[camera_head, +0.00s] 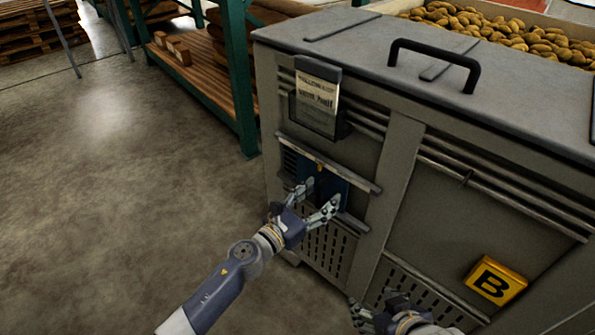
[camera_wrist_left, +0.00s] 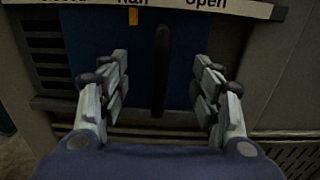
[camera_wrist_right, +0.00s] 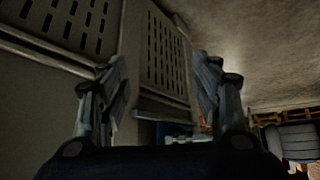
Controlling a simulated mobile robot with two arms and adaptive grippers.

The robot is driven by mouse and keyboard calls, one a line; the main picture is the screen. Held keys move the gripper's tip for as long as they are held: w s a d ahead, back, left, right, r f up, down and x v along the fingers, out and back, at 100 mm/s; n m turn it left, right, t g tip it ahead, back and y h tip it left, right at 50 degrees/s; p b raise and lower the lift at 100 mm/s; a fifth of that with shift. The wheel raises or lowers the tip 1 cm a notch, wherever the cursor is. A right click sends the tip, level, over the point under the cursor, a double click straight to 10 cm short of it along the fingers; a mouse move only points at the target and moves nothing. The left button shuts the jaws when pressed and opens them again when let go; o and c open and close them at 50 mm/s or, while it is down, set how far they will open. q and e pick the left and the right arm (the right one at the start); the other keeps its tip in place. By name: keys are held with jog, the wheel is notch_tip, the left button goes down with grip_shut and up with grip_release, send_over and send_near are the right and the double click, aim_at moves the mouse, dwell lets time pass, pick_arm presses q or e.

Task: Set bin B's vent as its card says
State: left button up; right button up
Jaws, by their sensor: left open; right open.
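Bin B (camera_head: 400,180) is a grey bin with a yellow B plate (camera_head: 495,281). Its card (camera_head: 318,105) sits in a holder near the top; its small print is not legible. Below is the vent, a blue slide (camera_wrist_left: 185,60) with an upright dark handle (camera_wrist_left: 161,70). The strip above it (camera_wrist_left: 165,7) reads closed, half, open from left to right. An orange marker (camera_wrist_left: 133,16) sits under half. Dark slots show left of the slide. My left gripper (camera_head: 320,194) is open, its fingers on either side of the handle, apart from it. My right gripper (camera_wrist_right: 158,80) is open and empty, low beside the bin.
The lid (camera_head: 430,55) with a black handle (camera_head: 433,60) covers the bin's top. Potatoes (camera_head: 490,28) lie in a container behind. A green-posted rack (camera_head: 238,80) stands behind the bin to the left. The concrete floor (camera_head: 100,190) at left is clear.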

pick_arm(q)
jog(key=shift+s+a, duration=0.25)
jog(key=shift+a, duration=0.05)
jog(key=v, duration=0.4)
jog(key=shift+p, duration=0.35)
jog(key=b+v, duration=0.4)
jog(key=v, duration=1.4)
pick_arm(e)
jog(key=w+a+r+t+y, duration=0.1)
jog(key=w+a+r+t, duration=0.1)
jog(key=w+r+t, duration=0.3)
jog(key=w+a+r+t+y, duration=0.1)
jog(key=w+r+t, duration=0.3)
jog(key=r, duration=0.6)
jog(key=shift+w+a+n+t+y, duration=0.3)
jog(key=shift+w+a+t+y, duration=0.15)
jog(key=shift+a, duration=0.4)
pick_arm(q)
jog(key=shift+s+a+r, duration=0.1)
jog(key=shift+r, duration=0.05)
pick_arm(e)
jog(key=shift+s, duration=0.1)
